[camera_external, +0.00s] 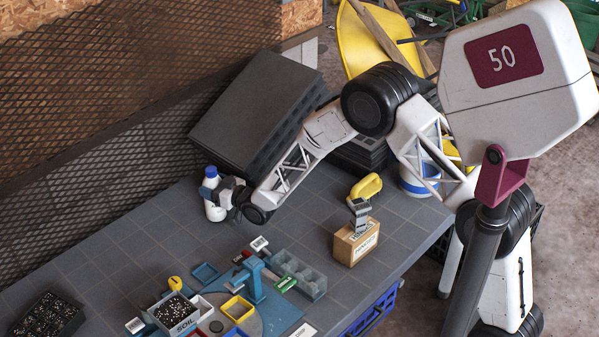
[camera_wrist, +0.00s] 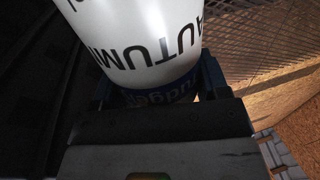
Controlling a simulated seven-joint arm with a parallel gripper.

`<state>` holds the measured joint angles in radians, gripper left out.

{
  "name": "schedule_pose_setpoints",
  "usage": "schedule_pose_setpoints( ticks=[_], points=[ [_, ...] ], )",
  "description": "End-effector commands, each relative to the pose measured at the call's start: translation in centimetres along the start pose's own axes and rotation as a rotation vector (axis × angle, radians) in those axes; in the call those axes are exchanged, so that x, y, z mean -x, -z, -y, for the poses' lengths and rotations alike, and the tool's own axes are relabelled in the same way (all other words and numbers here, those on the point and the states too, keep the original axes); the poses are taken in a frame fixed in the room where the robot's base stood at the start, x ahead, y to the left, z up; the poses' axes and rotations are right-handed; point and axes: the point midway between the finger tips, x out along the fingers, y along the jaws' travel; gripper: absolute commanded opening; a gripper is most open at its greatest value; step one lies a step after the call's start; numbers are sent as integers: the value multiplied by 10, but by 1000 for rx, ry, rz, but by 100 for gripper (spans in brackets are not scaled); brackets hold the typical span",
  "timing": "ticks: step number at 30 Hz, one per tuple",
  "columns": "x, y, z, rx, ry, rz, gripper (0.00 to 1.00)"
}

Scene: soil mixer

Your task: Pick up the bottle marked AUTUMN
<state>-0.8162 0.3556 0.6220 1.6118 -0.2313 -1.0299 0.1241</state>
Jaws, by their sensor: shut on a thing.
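The bottle marked AUTUMN (camera_wrist: 150,45) is white and fills the top middle of the wrist view, with its dark lettering upside down. In the external view the white bottle (camera_external: 213,198) with a blue cap stands upright near the back of the grey table. My gripper (camera_external: 225,195) reaches it from the right at its side. In the wrist view my gripper (camera_wrist: 150,95) has its two blue fingers on either side of the bottle, shut on it. Whether the bottle's base touches the table is hard to tell.
Dark stacked trays (camera_external: 255,110) stand behind the arm. A mesh panel (camera_external: 100,130) runs along the back of the table. A soil box (camera_external: 178,312), a blue stand (camera_external: 252,278) and a cardboard box (camera_external: 356,243) are towards the front. The table left of the bottle is clear.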

Motion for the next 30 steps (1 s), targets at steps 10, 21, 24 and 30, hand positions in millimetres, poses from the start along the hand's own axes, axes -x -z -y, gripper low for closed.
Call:
schedule_pose_setpoints(
  ticks=[10,21,24,30],
  points=[
    [0,41,0,1,0,-4,26],
    [0,86,0,1,0,-3,26],
    [0,91,0,1,0,-2,26],
    [0,94,0,0,0,-2,26]
  ],
)
